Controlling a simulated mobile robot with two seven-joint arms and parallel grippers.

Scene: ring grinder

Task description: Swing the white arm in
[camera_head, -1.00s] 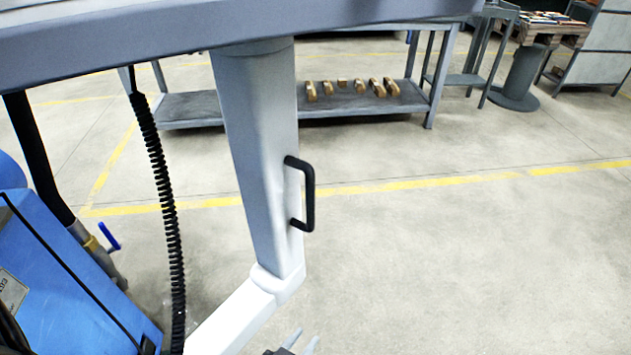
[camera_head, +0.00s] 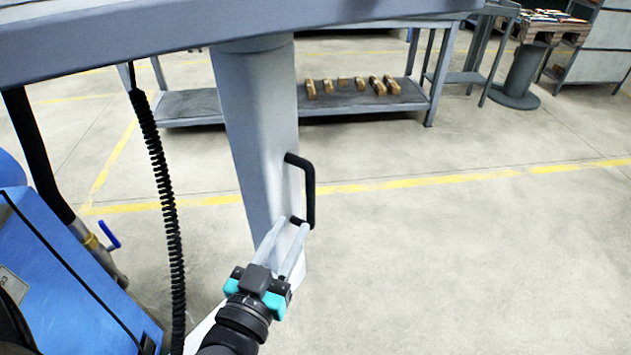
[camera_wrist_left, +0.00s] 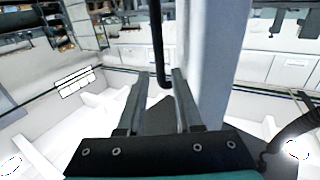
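The white arm (camera_head: 262,130) hangs as an upright post below a grey beam, with a white lower section partly hidden by my arm. A black D-shaped handle (camera_head: 311,190) is fixed to its right side. My left gripper (camera_head: 292,223) is open and empty, its fingertips by the handle's lower end in the head view. In the left wrist view, the handle (camera_wrist_left: 157,40) shows as a dark bar whose end lies between the open fingertips (camera_wrist_left: 160,78); contact cannot be told. The post (camera_wrist_left: 215,60) stands right of it. My right gripper is out of view.
A grey overhead beam (camera_head: 150,38) crosses the top. A black coiled cable (camera_head: 163,190) hangs left of the post, and a blue machine (camera_head: 60,270) stands at the lower left. A workbench (camera_head: 190,106) stands behind. The floor to the right is clear.

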